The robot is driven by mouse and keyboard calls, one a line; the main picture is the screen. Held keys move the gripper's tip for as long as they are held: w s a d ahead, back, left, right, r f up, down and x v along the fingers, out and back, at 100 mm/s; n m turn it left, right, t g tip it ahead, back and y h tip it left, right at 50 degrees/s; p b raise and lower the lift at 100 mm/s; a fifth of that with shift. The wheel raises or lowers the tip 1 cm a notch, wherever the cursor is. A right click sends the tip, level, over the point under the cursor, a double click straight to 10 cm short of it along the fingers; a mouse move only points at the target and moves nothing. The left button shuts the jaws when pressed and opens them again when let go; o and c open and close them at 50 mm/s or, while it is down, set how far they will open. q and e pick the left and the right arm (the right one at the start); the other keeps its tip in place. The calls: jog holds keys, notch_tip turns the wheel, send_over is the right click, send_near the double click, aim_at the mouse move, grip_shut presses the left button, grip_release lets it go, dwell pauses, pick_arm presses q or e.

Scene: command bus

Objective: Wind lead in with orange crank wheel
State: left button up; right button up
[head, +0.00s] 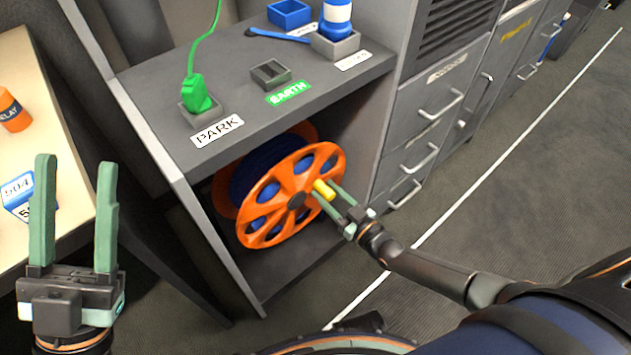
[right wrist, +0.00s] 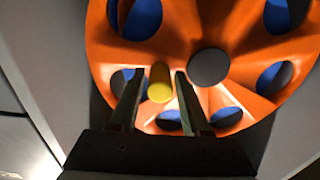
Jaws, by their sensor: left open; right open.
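The orange crank wheel (head: 274,208) stands on the front of a reel with blue lead (head: 257,170) inside the open lower bay of the bench. A yellow crank handle (head: 324,190) sticks out near its rim. My right gripper (head: 332,192) is open at the wheel, with its fingers on both sides of the handle. In the right wrist view the yellow handle (right wrist: 160,82) lies between the two open fingers (right wrist: 158,85), with gaps showing beside it. My left gripper (head: 77,170) is open and empty at the left, away from the wheel.
On the grey bench top, a green plug (head: 196,92) with its cord stands in the PARK socket. An empty EARTH socket (head: 270,73), a blue-and-white plug (head: 336,18) and a blue tray (head: 289,14) are further back. Drawers (head: 430,110) stand at the right. A pale table holds a blue 504 block (head: 18,192).

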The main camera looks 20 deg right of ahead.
jog(key=shift+w+a, duration=0.2)
jog(key=shift+w, duration=0.25)
jog(key=shift+c, duration=0.3)
grip_shut()
dwell(0.9)
